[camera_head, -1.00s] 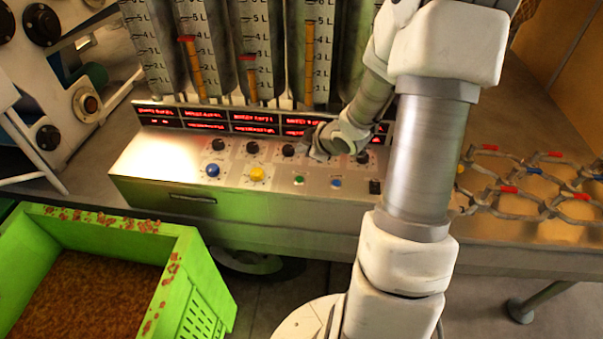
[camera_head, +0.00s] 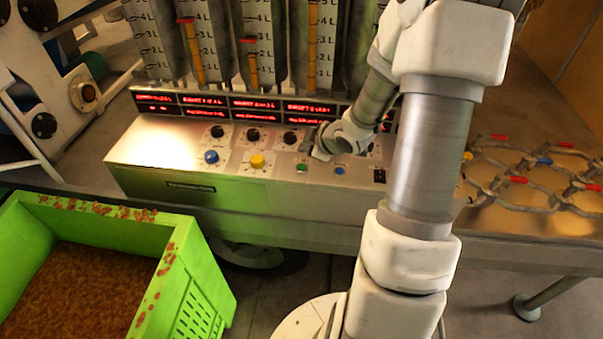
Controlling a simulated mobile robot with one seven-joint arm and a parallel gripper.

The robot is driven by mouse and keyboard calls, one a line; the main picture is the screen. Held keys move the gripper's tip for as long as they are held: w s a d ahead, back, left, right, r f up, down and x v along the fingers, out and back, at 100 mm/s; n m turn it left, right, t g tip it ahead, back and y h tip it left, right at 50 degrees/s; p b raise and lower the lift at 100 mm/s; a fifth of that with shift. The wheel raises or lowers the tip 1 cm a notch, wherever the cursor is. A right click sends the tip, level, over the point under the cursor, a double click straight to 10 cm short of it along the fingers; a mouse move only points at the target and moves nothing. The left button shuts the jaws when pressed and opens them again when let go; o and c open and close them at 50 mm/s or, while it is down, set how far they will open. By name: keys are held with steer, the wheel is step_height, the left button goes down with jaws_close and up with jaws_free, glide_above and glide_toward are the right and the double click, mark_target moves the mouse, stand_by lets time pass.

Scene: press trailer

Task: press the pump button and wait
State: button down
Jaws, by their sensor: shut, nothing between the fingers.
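The control panel (camera_head: 235,177) is a metal console with a row of black knobs and a lower row of coloured buttons. A blue button (camera_head: 211,157) and a yellow button (camera_head: 257,161) are at the left. A small green button (camera_head: 302,168) and a small blue button (camera_head: 339,170) are further right. Which one is the pump button I cannot tell. My gripper (camera_head: 318,152) is shut and empty, over the panel close to the green button, partly hidden by my wrist. I cannot tell whether it touches anything.
Red displays (camera_head: 255,104) run behind the knobs, with graduated cylinders (camera_head: 318,48) above. A green crate (camera_head: 178,255) of brown granules stands at the lower left. Metal rings with coloured clips (camera_head: 530,180) lie on the bench at right. A black switch (camera_head: 379,176) is right of my gripper.

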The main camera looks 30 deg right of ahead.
steer(key=shift+f+b, duration=1.4)
steer(key=shift+f, duration=0.65)
steer(key=shift+f, duration=0.1)
steer(key=shift+f+b, duration=0.3)
steer(key=shift+b, duration=0.05)
steer(key=shift+f+b, duration=0.35)
steer(key=shift+f, duration=0.05)
stand_by(0.8)
stand_by(0.3)
steer(key=shift+r+p, duration=0.8)
steer(key=shift+r, duration=0.05)
step_height(320, 180, up, 5)
steer(key=p, duration=0.4)
steer(key=shift+p, duration=0.4)
